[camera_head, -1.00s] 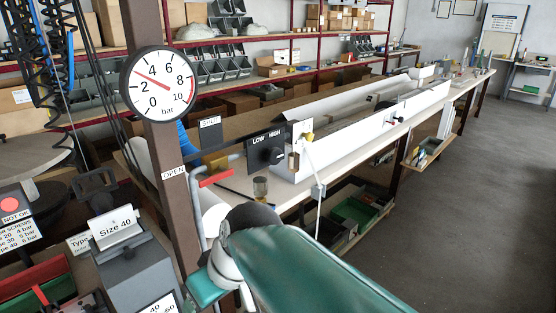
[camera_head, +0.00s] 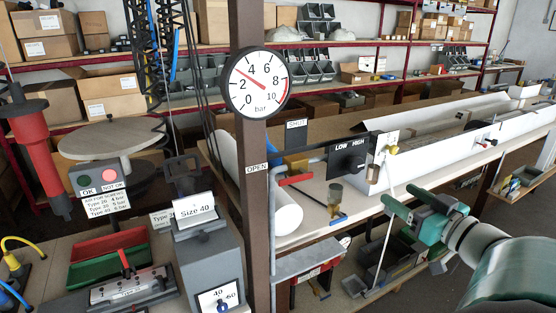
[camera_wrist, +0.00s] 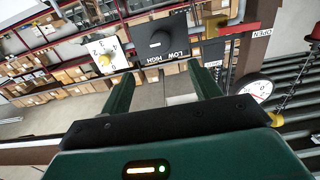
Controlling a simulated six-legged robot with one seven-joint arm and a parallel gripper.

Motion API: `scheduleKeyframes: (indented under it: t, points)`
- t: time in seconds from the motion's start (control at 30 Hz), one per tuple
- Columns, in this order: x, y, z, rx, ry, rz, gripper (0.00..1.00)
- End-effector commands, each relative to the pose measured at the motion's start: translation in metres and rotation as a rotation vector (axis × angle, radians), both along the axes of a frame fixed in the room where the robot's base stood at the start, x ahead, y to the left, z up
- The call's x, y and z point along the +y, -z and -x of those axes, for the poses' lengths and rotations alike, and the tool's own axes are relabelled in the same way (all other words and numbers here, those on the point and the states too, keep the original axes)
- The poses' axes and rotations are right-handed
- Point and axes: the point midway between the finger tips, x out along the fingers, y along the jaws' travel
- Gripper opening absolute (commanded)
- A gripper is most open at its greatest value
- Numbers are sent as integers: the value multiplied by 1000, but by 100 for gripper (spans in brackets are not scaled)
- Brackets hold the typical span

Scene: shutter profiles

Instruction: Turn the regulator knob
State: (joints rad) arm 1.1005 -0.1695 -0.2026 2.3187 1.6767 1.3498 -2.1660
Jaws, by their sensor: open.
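The regulator knob (camera_head: 350,160) is round and black, on a dark panel marked LOW and HIGH above the bench. It also shows in the wrist view (camera_wrist: 160,38), upper middle, with the lettering turned over. My gripper (camera_head: 388,207) has green fingers and is to the right of and below the knob in the head view. In the wrist view the open fingers (camera_wrist: 160,72) point toward the panel, with nothing between them and the knob beyond their tips. The round bar gauge (camera_head: 258,83) has its red needle near 3.
A red-handled lever (camera_head: 295,180) is near the OPEN label, left of the panel; a SHUT plate (camera_head: 296,137) is above it. A brown post (camera_head: 252,210) carries the gauge. A white panel with a yellow knob (camera_head: 392,150) is just right of the regulator. A grey Size 40 box (camera_head: 208,260) stands left.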

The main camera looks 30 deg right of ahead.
Motion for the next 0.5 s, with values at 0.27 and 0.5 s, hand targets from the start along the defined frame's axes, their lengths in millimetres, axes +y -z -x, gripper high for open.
scheduleKeyframes:
  t: [0.27, 0.5]
  points:
    - [2, 0, -32, -3, -2, 3, 62]
    - [3, 0, -80, -1, -2, 2, 62]
